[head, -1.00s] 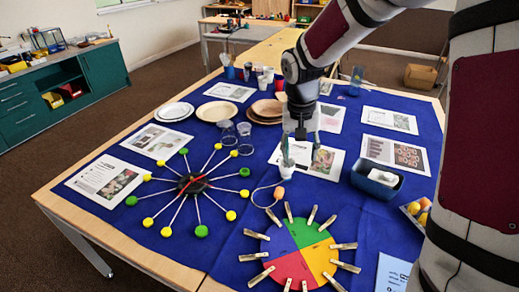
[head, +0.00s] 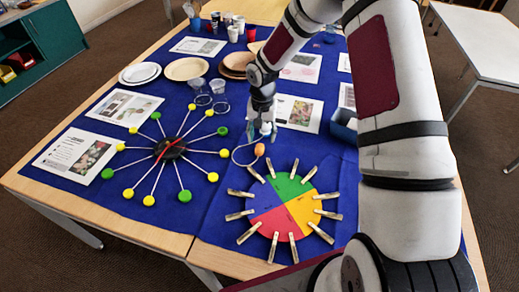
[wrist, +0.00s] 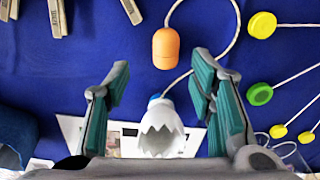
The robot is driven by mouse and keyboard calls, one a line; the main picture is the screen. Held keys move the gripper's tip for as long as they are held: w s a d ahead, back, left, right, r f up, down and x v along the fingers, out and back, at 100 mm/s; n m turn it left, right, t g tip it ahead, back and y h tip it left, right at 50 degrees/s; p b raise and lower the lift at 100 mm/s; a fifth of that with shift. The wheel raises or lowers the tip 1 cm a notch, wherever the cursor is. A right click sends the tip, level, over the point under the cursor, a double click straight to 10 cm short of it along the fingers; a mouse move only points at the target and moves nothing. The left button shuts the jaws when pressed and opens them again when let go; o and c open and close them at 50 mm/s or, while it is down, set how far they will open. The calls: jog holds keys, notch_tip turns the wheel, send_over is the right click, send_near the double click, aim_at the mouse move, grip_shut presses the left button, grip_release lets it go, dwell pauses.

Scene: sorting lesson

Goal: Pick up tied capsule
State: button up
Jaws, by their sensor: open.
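An orange capsule (head: 259,149) lies on the blue cloth, with a pale string running from it. In the wrist view the orange capsule (wrist: 166,48) is beyond my fingertips, near the top. The string loops and leads toward a white piece with a jagged rim and blue end (wrist: 160,130). This white piece (head: 266,129) shows under my gripper in the head view. My gripper (head: 264,115) points down over it. In the wrist view my gripper (wrist: 163,95) is open, its teal fingers on either side of the white piece. Whether they touch it I cannot tell.
A colour wheel ringed with clothespins (head: 283,215) lies in front of the capsule. A spoked model with yellow and green balls (head: 170,150) lies to the left. A dark blue bin (head: 344,128) is close on the right. Plates (head: 187,69) and cups stand behind.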

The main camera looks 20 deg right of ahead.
aim_at(260, 147)
jog(key=shift+a+f, duration=0.2)
jog(key=shift+f, duration=1.35)
jog(key=shift+a+f, duration=0.2)
jog(key=shift+f, duration=1.3)
jog(key=c, duration=0.9)
